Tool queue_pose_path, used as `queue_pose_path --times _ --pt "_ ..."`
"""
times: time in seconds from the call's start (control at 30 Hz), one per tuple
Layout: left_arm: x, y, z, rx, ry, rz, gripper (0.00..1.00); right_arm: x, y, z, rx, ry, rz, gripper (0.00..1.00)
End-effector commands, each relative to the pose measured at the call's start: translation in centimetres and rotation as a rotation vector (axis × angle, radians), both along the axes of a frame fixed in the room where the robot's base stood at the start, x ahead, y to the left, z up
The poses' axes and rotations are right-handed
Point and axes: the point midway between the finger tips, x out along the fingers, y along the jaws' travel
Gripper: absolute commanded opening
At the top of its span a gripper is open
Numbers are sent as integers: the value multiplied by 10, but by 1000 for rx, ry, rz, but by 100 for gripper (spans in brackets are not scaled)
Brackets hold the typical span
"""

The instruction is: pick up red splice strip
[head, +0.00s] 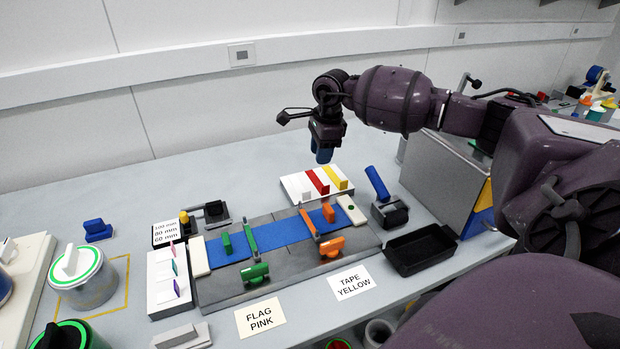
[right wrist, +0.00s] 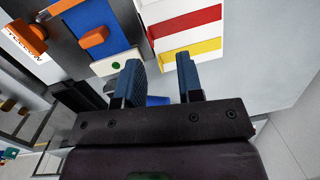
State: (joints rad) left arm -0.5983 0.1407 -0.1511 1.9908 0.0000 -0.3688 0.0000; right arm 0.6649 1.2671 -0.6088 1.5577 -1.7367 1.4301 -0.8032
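The red splice strip (head: 318,181) stands in a white holder (head: 291,184) at the back of the table, between a white strip (head: 305,195) and a yellow strip (head: 336,178). In the right wrist view the red strip (right wrist: 186,22) lies beyond the fingertips, with the yellow strip (right wrist: 193,49) nearer to them. My right gripper (head: 322,158) hangs above and behind the holder, fingers pointing down. In the right wrist view the blue fingers of this gripper (right wrist: 158,66) are apart, with no strip between them. My left gripper is not in view.
A grey fixture with a blue band (head: 285,231) and orange and green clamps lies in front of the holder. A blue-handled tool (head: 377,184) and a black tray (head: 421,250) stand to the right, beside a grey box (head: 444,178). The table behind the holder is clear.

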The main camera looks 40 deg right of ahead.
Motion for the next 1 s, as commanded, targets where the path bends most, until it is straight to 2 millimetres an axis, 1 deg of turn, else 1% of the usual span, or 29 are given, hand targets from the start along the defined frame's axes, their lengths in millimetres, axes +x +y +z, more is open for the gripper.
queue_pose_path --times 0.07,0.17,0.33,0.47,0.63,0.87,1.0 --pt "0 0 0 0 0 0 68 -8 -9 -1 -57 50 44 34" --pt "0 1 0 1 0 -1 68 -16 -13 -1 -83 97 92 34" --pt "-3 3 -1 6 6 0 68 -18 -13 -8 -85 105 121 34" --pt "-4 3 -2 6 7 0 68 -18 -12 -24 -82 104 120 34" --pt "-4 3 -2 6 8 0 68 -17 -11 -49 -81 104 119 34" --pt "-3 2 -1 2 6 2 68 -16 -9 -67 -81 102 120 34" --pt "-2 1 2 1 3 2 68 -14 -6 -86 -79 102 119 34"
